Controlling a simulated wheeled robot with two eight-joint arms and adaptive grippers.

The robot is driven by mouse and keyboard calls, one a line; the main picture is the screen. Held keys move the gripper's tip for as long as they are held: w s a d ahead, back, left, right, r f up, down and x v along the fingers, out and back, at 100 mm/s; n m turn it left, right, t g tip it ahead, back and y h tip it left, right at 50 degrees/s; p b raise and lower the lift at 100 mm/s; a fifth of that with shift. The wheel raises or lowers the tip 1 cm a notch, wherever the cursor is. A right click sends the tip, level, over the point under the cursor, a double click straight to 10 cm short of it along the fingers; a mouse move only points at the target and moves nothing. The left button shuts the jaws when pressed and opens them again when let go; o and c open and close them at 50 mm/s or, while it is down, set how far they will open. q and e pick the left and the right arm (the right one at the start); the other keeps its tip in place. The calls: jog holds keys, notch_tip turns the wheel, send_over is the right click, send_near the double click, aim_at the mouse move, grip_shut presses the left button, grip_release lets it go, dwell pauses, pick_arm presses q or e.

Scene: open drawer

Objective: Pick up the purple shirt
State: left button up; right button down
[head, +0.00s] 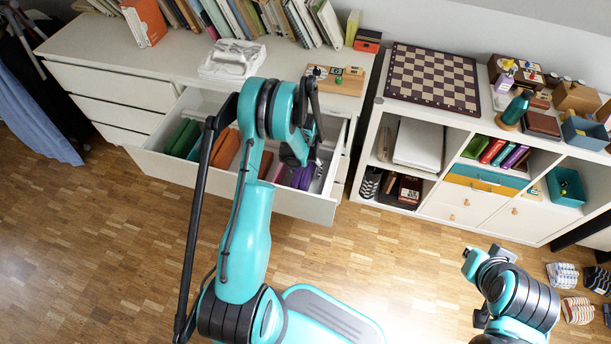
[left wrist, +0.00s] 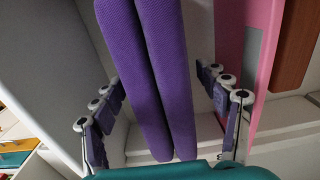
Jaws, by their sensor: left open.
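The purple shirt (head: 303,177) is folded and stands on edge in the open drawer (head: 285,202), towards its right end. In the left wrist view the shirt (left wrist: 172,62) appears as two long, textured purple folds. My left gripper (left wrist: 160,88) is open, with one finger on each side of the shirt and visible gaps between the fingers and the cloth. In the head view my left gripper (head: 308,158) reaches down into the drawer, and my arm hides part of the drawer's contents. My right arm shows at the lower right, but its gripper cannot be made out.
A pink folded item (left wrist: 250,70) stands close to the right finger in the left wrist view, with a brown-orange one (left wrist: 295,45) beyond it. Green (head: 183,138) and orange (head: 226,148) folded clothes are farther left in the drawer. The drawer walls are close around the gripper.

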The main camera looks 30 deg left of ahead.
pick_arm(q)
jog(key=shift+f, duration=0.7)
jog(key=shift+r, duration=0.1)
jog(key=shift+c, duration=0.9)
jog(key=c, duration=1.2)
jog(key=shift+o, duration=0.2)
jog(key=shift+r, duration=0.1)
